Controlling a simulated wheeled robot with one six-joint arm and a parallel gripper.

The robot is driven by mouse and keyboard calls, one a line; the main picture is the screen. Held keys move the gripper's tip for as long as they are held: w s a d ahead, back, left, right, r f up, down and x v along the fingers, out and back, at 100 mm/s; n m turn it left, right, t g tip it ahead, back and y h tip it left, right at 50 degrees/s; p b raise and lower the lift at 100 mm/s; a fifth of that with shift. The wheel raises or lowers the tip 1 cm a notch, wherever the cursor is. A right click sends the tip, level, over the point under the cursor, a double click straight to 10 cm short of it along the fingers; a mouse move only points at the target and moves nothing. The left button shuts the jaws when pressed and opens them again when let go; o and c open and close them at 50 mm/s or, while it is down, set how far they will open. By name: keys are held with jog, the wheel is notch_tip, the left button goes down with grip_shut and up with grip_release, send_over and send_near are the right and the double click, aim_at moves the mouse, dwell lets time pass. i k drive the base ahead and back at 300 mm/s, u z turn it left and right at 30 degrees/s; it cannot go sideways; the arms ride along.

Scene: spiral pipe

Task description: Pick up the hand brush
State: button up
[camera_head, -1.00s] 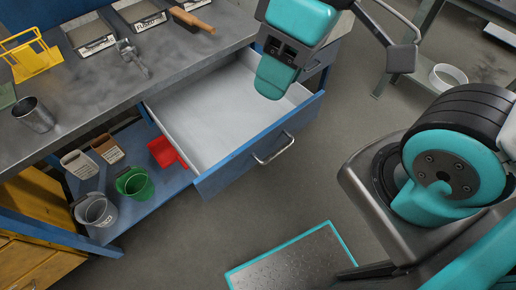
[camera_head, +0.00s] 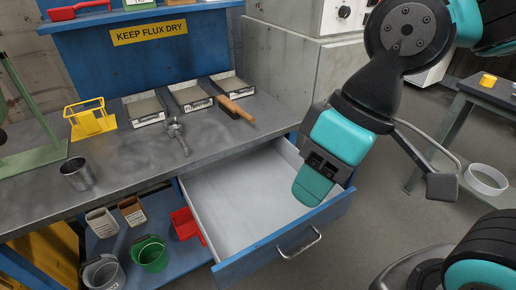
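A brown wooden-handled tool (camera_head: 237,109), which looks like the hand brush, lies on the workbench (camera_head: 210,142) at the front of the rightmost tray. Its bristles cannot be made out. My gripper (camera_head: 311,188) points down over the right part of the open drawer (camera_head: 235,205), to the right of and nearer than the brush, apart from it. It appears to hold nothing. The fingers are seen as one teal shape, so their opening cannot be told.
Three labelled trays (camera_head: 190,95) stand behind the brush. A metal tool (camera_head: 177,137), a steel cup (camera_head: 77,174) and a yellow rack (camera_head: 90,120) are on the bench. A red scoop (camera_head: 187,224) and several buckets sit below. The drawer juts out in front.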

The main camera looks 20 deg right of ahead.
aim_at(234, 111)
jog(key=z, duration=1.8)
jog(key=i, duration=2.05)
jog(key=u, duration=3.9)
jog(key=i, duration=0.5)
